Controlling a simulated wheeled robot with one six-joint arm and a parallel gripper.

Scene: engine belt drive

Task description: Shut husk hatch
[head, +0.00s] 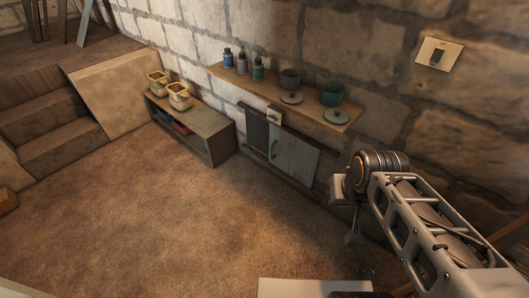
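A low wall cabinet stands under the wooden shelf and has a grey-blue panel (292,155) with a dark handle on its left side. A darker panel (256,131) is left of it. No label shows, so I cannot tell which panel is the husk hatch, or whether either is fully shut. A small pale block (274,114) sits at the top between them. My gripper (353,238) hangs at the end of my arm, right of the cabinet and apart from it. It is small and partly hidden behind my wrist, so its fingers cannot be made out.
The shelf (225,76) holds several small bottles, two pots and two lids. A low wooden unit (218,143) with two pale baskets stands left of the cabinet. Steps (45,125) rise at far left. The brown floor is mostly clear.

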